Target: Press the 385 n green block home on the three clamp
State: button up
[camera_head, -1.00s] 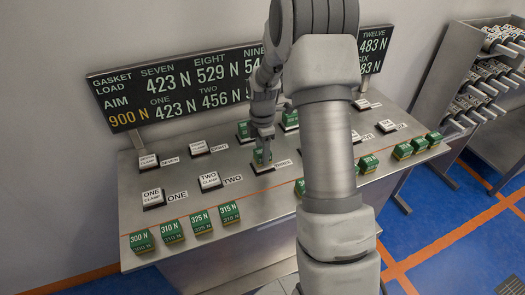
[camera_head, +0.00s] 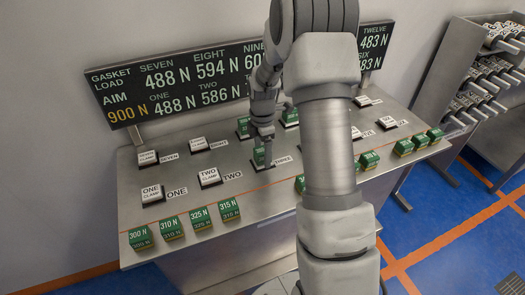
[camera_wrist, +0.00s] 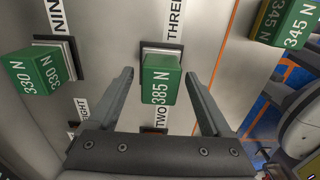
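The green 385 N block (camera_wrist: 160,84) sits on the dark-edged base of the three clamp (camera_wrist: 162,46), beside the THREE label, in the wrist view. In the head view the block (camera_head: 259,157) stands upright there, left of the THREE label, partly behind my gripper (camera_head: 265,140). In the wrist view my gripper (camera_wrist: 160,75) is open. Its two fingers stand on either side of the block, with a visible gap at each side. The block's exact seating depth is hard to tell.
A green 330 N block (camera_wrist: 38,69) sits on the nine clamp. A 345 N block (camera_wrist: 289,22) is at the upper right. Several green blocks, including 315 N (camera_head: 229,210), line the bench front. A load board (camera_head: 190,88) stands behind. My arm hides the bench middle.

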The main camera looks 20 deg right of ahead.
notch_tip(320, 180, up, 16)
jog(key=r+p, duration=0.1)
jog(key=s+a+r+m+t, duration=0.1)
jog(key=s+a+r+m, duration=0.25)
jog(key=s+r, duration=0.2)
jog(key=s+a+r+m+t, duration=0.2)
jog(key=s+a+m, duration=0.1)
jog(key=s+m, duration=0.4)
jog(key=s+a+r+m+t, duration=0.2)
jog(key=s+m, duration=0.5)
jog(key=s, duration=0.6)
jog(key=shift+a+t, duration=0.3)
jog(key=shift+a, duration=0.5)
jog(key=shift+r+m, duration=0.1)
jog(key=shift+m, duration=0.15)
